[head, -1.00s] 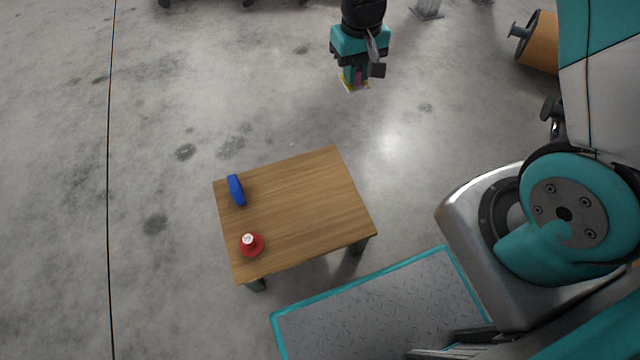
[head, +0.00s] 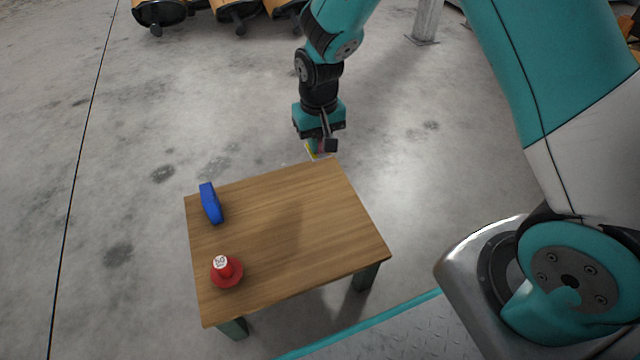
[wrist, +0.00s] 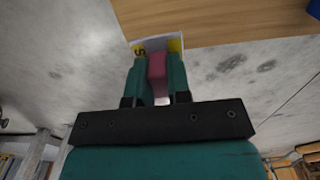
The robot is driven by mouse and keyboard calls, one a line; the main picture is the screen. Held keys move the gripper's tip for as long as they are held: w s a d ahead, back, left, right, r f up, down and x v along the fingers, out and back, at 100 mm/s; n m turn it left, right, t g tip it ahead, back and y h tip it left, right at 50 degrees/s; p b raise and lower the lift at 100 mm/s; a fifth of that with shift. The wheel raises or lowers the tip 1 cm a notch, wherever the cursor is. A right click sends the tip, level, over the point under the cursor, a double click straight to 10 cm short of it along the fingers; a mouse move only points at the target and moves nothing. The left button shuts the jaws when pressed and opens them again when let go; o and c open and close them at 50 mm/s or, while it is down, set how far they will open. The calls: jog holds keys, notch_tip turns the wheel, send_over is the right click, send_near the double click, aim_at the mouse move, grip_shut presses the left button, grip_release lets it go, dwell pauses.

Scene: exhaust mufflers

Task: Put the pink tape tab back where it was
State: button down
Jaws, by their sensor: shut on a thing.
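My gripper (head: 317,143) hangs just beyond the far edge of the wooden table (head: 290,225), pointing down. In the wrist view my gripper (wrist: 158,65) is shut on the pink tape tab (wrist: 156,75), which sits between its two teal fingers. A white card with yellow patches and a dark letter (wrist: 175,45) shows just past the fingertips, against the tab; I cannot tell whether they are joined. In the head view the card (head: 311,149) is a small yellow and white sliver under the gripper, and the tab is mostly hidden.
A blue object (head: 210,203) stands near the table's far left corner. A red weight-like object with a white numbered top (head: 226,273) stands near the front left. The table's middle and right are clear. Dark-ended mufflers (head: 160,12) and a grey post (head: 425,22) are farther back.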

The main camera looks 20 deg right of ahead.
aim_at(319, 183)
notch_tip(319, 183, down, 11)
jog(key=b, duration=0.5)
jog(key=shift+f, duration=0.2)
jog(key=c, duration=1.1)
grip_release()
jog(key=shift+r, duration=0.1)
